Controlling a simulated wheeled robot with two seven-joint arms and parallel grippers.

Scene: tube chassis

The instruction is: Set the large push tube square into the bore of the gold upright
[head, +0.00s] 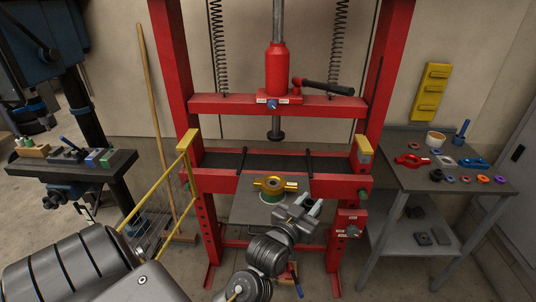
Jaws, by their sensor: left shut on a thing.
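The gold upright (275,184), a flat piece with a round boss and two side lugs, sits at the front of the press bed, just above a green ring (270,198). My left gripper (305,207) is in front of it, a little lower and to the right in the picture. It is shut on a small grey piece, which I take to be the large push tube. The fingers and wrist hide most of that piece, so its tilt cannot be told. It appears apart from the gold upright. My right gripper is out of view.
The red press frame (177,60) stands around the work, its ram (276,127) above the gold upright. Two dark rods (309,165) rise by the bed. A grey side table (440,185) at right holds several coloured parts. A yellow guard (160,205) stands left.

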